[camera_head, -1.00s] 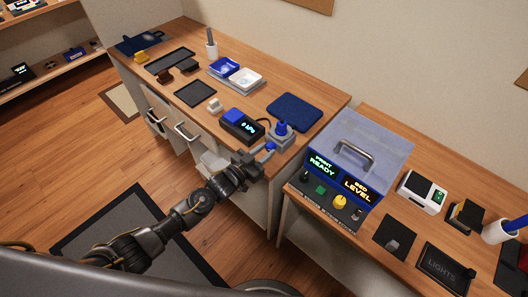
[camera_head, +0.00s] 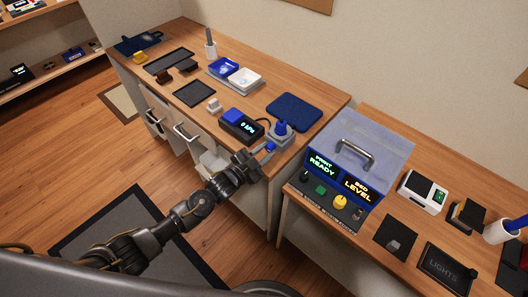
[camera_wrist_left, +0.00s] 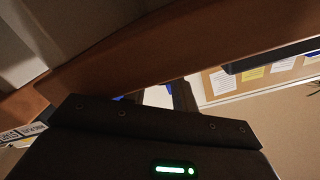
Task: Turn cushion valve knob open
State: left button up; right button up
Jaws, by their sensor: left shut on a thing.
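The valve (camera_head: 281,133) is a grey block with a blue top, standing at the front right edge of the left wooden counter. A small blue knob (camera_head: 270,146) sticks out on its near side. My left gripper (camera_head: 264,152) reaches in from the lower left and is shut on this blue knob. The fingers partly hide it. In the left wrist view, the dark fingers (camera_wrist_left: 178,95) show beyond the gripper body, with bits of blue beside them; the knob is mostly hidden there. My right gripper is out of view.
A blue cushion (camera_head: 294,112) lies behind the valve. A gauge box (camera_head: 241,126) with a lit display stands to its left. A control box with a handle (camera_head: 352,155) stands on the right counter, past a gap. Open floor lies at the lower left.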

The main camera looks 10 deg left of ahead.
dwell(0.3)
pick_arm(q)
jog(key=o, duration=0.7)
jog(key=shift+a, duration=0.1)
jog(key=shift+s+a, duration=0.2)
jog(key=shift+s, duration=0.15)
jog(key=b+v, duration=0.1)
jog(key=v, duration=0.9)
jog(key=shift+b, duration=0.4)
